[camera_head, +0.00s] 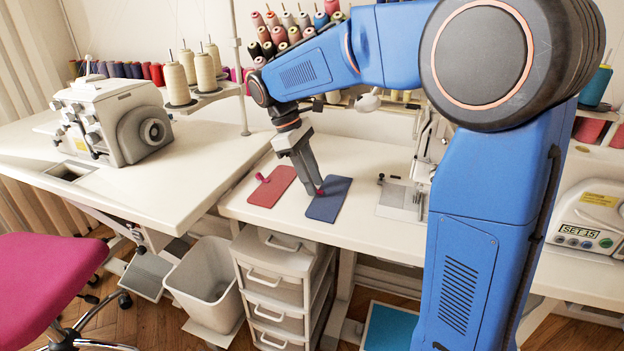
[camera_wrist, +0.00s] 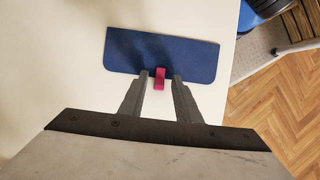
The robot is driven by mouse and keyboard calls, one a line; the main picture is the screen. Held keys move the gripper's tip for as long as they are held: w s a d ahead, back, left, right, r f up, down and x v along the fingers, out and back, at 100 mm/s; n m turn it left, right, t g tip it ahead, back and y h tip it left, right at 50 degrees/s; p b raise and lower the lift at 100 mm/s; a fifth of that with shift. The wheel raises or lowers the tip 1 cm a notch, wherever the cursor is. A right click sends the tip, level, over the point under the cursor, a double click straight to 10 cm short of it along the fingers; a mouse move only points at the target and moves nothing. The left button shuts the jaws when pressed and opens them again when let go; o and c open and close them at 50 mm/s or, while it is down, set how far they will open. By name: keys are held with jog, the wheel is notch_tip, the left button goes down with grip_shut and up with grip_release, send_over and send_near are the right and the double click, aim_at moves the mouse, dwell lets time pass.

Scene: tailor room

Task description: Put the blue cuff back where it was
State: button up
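The blue cuff (camera_head: 331,203) is a flat dark blue rectangle lying on the white table, near its front edge. It also shows in the wrist view (camera_wrist: 190,55), with a pink tab (camera_wrist: 160,76) at its edge. My gripper (camera_head: 317,190) points down at the cuff's left side. In the wrist view my gripper (camera_wrist: 160,78) has its two fingers apart, one on each side of the pink tab, with gaps visible on both sides. A red cuff (camera_head: 272,188) with a pink tab lies on the table to the left of the blue one.
A sewing machine (camera_head: 424,170) stands on the table to the right. A grey serger (camera_head: 118,120) stands on the left table (camera_head: 150,190). A drawer unit (camera_head: 268,285) and a bin (camera_head: 208,285) are below. The table around both cuffs is clear.

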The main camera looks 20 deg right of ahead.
jog(key=v, duration=1.2)
jog(key=shift+r, duration=0.2)
jog(key=shift+s+d, duration=0.1)
